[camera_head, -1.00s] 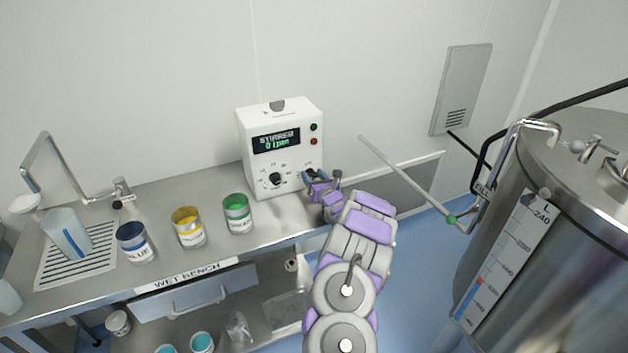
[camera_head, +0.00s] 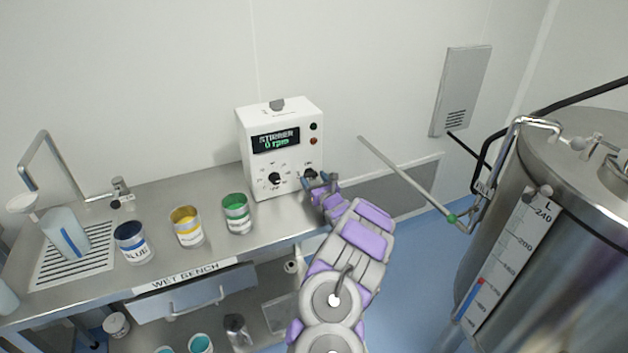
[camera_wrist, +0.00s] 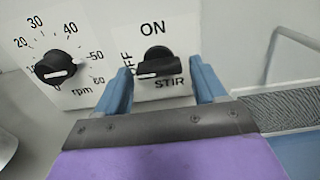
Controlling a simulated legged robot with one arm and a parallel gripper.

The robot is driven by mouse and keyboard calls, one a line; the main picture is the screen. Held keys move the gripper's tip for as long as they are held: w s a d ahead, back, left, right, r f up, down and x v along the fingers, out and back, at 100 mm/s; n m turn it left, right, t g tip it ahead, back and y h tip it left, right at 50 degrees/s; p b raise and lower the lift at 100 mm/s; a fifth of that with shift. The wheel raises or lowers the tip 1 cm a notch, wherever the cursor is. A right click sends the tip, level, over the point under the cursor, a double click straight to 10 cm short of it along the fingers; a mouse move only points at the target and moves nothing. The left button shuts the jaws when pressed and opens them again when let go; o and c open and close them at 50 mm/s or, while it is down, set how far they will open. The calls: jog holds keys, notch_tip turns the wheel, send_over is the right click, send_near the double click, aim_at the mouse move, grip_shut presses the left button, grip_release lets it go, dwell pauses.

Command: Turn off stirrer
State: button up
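The stirrer control box (camera_head: 281,148) is white and stands at the back of the bench, its display (camera_head: 276,140) reading "STIRRER 0 rpm". In the wrist view the black STIR knob (camera_wrist: 157,64) has its white mark toward the left, at the OFF label; ON is printed above it. A second black knob, the rpm dial (camera_wrist: 56,67), is to its left, its white mark near the low end. My gripper (camera_wrist: 162,68) has its two blue fingers apart, one on each side of the STIR knob. A small gap shows at the right finger; contact at the left is unclear.
Paint cans stand on the wet bench left of the box: green (camera_head: 237,213), yellow (camera_head: 186,226) and blue (camera_head: 134,242). A large steel tank (camera_head: 580,230) stands at the right, with a pale rod (camera_head: 400,176) reaching toward the bench's right end.

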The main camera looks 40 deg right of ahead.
jog(key=shift+o, duration=0.7)
jog(key=shift+r, duration=0.1)
jog(key=shift+s, duration=0.1)
jog(key=shift+s, duration=0.35)
jog(key=p+v, duration=0.4)
jog(key=v, duration=1.2)
jog(key=shift+s+p, duration=0.2)
jog(key=shift+p, duration=0.2)
